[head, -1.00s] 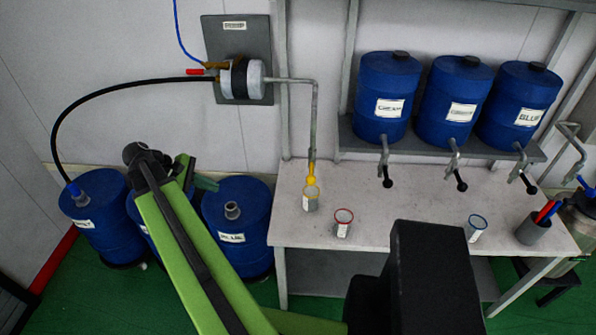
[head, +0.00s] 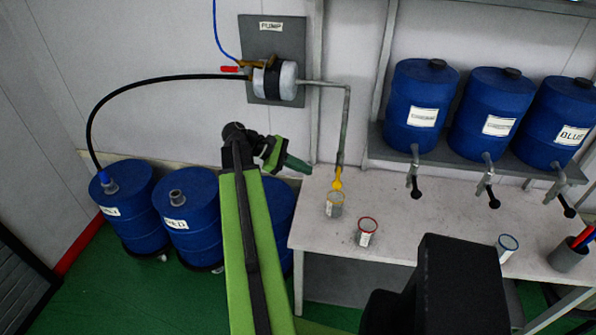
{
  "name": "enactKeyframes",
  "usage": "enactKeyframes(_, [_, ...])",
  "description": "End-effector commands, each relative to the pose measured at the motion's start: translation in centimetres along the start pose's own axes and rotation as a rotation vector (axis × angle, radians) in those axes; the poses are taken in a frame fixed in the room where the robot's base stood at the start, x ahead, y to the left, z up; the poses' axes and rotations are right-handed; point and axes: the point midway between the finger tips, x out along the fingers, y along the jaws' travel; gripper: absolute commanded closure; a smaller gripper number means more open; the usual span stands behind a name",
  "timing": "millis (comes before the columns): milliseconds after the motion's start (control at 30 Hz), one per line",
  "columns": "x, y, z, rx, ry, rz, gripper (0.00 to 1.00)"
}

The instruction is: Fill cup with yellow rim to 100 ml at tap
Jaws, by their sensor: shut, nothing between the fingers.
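The cup with the yellow rim (head: 334,206) stands on the white table beneath the yellow-tipped spout (head: 338,180) of the pump pipe. It looks clear with a white label, and its fill level is too small to read. The pump (head: 275,80) on the wall plate has a red-handled tap lever (head: 229,69) at its left. My gripper (head: 308,169) is shut and empty, to the left of the spout and the yellow-rimmed cup and below the pump in the picture.
A red-rimmed cup (head: 367,233) and a blue-rimmed cup (head: 507,247) stand farther right on the table (head: 420,212). Blue containers (head: 420,105) with taps sit on a shelf above. Blue drums (head: 188,215) stand on the floor at left, one joined to the pump by a black hose (head: 110,110).

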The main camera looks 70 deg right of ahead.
Motion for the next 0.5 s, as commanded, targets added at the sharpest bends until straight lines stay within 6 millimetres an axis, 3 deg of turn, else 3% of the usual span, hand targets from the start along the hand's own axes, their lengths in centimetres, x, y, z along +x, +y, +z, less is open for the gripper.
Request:
enactKeyframes(33, [1.6, -0.3, -0.5, 0.001, 0.0, -0.002, 1.0])
enactKeyframes(200, [5.2, -0.3, -0.5, 0.001, 0.0, -0.001, 1.0])
enactKeyframes(500, [8.4, -0.1, -0.2, 0.0, 0.001, 0.001, 1.0])
